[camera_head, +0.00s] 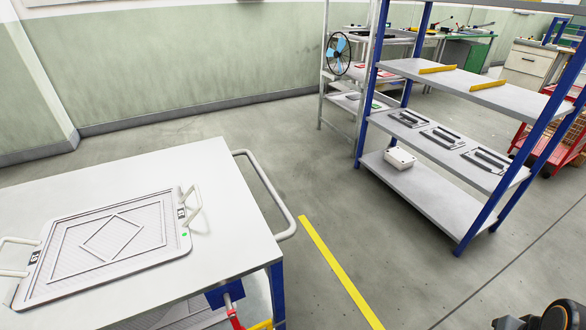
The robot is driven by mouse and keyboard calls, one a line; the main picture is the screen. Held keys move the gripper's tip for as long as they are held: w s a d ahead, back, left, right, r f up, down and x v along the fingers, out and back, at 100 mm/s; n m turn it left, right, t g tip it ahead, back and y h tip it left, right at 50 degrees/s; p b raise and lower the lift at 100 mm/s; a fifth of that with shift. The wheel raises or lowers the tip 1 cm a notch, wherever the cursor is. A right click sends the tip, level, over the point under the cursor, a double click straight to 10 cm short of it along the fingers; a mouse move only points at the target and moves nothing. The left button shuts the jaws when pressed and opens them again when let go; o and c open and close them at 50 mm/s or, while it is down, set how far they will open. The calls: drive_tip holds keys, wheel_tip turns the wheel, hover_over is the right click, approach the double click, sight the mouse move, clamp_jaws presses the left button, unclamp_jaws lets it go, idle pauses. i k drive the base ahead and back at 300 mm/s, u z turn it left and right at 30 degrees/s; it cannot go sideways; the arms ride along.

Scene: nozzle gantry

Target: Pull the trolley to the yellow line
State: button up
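The trolley (190,163) stands at the lower left, with a pale flat top, blue legs and a bent grey tube handle (268,187) on its right side. A grey ribbed panel (110,240) with a diamond pattern and two handles lies on its top. The yellow line (337,268) runs along the floor just right of the trolley. In the picture, the handle's bend comes close to the line's far end. The trolley's wheels are out of view. My gripper is not in view; a dark part with an orange ring shows at the bottom right corner.
A blue-post shelf rack (435,188) stands right of the line, holding dark tools and a white box (400,157). A grey rack with a fan (340,52) stands behind it. A red cart (545,148) is at far right. Floor around the line is clear.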

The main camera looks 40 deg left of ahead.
sight(233, 244)
drive_tip(key=i, duration=0.5)
drive_tip(key=u, duration=2.55)
drive_tip(key=i, duration=0.5)
drive_tip(key=z, duration=0.05)
